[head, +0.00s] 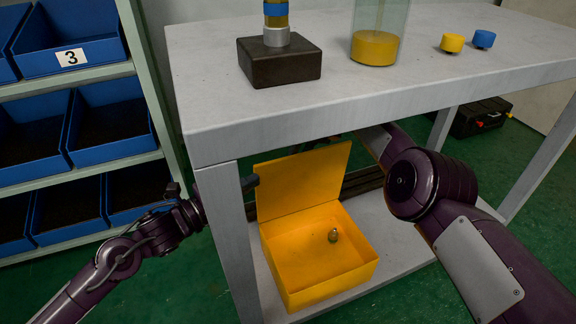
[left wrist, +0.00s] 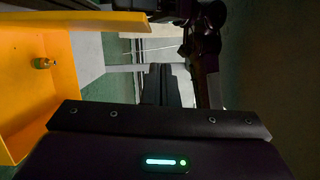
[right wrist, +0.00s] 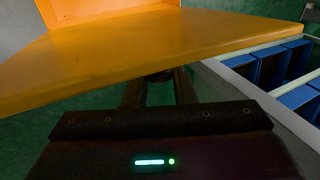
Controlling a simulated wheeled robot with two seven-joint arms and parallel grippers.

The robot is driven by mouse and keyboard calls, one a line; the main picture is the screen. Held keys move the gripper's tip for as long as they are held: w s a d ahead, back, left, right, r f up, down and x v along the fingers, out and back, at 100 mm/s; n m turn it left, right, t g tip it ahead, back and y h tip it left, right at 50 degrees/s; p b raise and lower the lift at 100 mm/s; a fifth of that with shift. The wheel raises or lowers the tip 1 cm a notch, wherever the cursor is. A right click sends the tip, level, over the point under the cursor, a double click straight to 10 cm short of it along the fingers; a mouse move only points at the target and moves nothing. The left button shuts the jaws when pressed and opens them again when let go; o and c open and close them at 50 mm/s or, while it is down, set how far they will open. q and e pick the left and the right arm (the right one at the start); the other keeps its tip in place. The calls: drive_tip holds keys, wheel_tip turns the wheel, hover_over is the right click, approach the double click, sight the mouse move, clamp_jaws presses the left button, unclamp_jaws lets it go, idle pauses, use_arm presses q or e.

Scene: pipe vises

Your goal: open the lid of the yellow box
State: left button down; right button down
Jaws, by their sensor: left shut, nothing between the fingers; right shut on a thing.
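The yellow box (head: 318,272) stands on the lower shelf of the grey table, its inside showing. Its lid (head: 300,182) stands raised at the back, tilted up from the box. A small brass-and-green fitting (head: 333,236) lies in the box; it also shows in the left wrist view (left wrist: 44,63). My left gripper (head: 250,184) is shut and empty, just left of the lid by the table leg. My right arm reaches under the tabletop behind the lid. In the right wrist view, my right gripper (right wrist: 160,77) is shut on the lid's edge (right wrist: 150,62); the fingertips are partly hidden.
The grey tabletop (head: 400,95) overhangs the box, with a leg (head: 228,235) close to my left gripper. On top stand a dark block (head: 280,65), a glass container (head: 377,45) and small yellow and blue caps. Blue bins (head: 110,130) fill a rack at left.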

sight(287, 160)
use_arm(q)
drive_tip(key=w+d+f+g, duration=0.1)
drive_tip(key=w+d, duration=0.6)
drive_tip(key=d, duration=0.2)
drive_tip(key=shift+f, duration=0.35)
use_arm(e)
drive_tip(key=shift+s+a+f, duration=0.25)
drive_tip(key=shift+a+f, duration=0.05)
drive_tip(key=shift+f, duration=0.2)
use_arm(q)
drive_tip(key=shift+w+a+r+n, duration=0.1)
drive_tip(key=shift+w+a+n, duration=0.3)
drive_tip(key=shift+w, duration=0.4)
use_arm(e)
drive_tip(key=c, duration=1.2)
unclamp_jaws()
drive_tip(key=shift+c, duration=0.2)
use_arm(q)
drive_tip(key=shift+a, duration=0.1)
use_arm(e)
drive_tip(key=shift+o, duration=0.2)
drive_tip(key=shift+w, duration=0.1)
drive_tip(key=shift+d+r, duration=0.1)
